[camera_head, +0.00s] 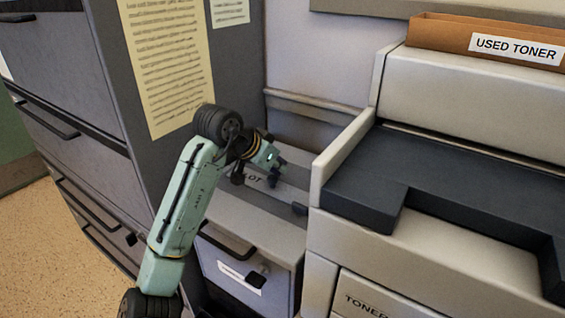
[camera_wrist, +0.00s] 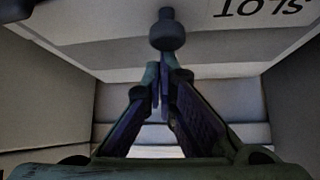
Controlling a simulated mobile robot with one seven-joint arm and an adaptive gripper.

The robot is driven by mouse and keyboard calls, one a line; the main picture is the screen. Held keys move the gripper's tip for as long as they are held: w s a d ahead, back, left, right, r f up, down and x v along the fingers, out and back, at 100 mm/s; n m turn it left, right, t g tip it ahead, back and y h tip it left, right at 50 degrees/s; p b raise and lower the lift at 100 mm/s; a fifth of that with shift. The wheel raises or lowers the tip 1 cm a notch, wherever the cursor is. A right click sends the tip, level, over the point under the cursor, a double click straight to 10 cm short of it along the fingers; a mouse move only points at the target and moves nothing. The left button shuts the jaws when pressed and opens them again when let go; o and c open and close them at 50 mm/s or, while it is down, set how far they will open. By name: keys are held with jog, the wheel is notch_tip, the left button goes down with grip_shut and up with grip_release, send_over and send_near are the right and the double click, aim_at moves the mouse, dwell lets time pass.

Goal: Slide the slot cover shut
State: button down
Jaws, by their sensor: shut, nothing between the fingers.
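The slot cover (camera_head: 291,194) is a light grey panel on top of the low grey cabinet, with dark lettering ending in "LOT" partly hidden behind my gripper. In the wrist view, the cover (camera_wrist: 215,45) crosses the top, with its lettering upside down at upper right. Contact cannot be told.
A tall dark cabinet (camera_head: 90,120) with papers stands close on the left. The printer (camera_head: 450,240) rises on the right, with a "USED TONER" box (camera_head: 490,40) on top. A wall is behind. The low cabinet's drawer (camera_head: 240,265) is below my gripper.

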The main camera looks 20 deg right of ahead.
jog(key=shift+s+a+f, duration=0.1)
jog(key=shift+s+a, duration=0.1)
jog(key=shift+a, duration=0.05)
jog(key=d+p, duration=0.1)
jog(key=w+d+r, duration=0.1)
jog(key=w+d+p, duration=0.1)
jog(key=d, duration=0.1)
jog(key=shift+r+p, duration=0.25)
jog(key=shift+p, duration=0.1)
notch_tip(320, 180, up, 7)
jog(key=b, duration=0.3)
send_over(271, 190)
jog(key=shift+f, duration=0.1)
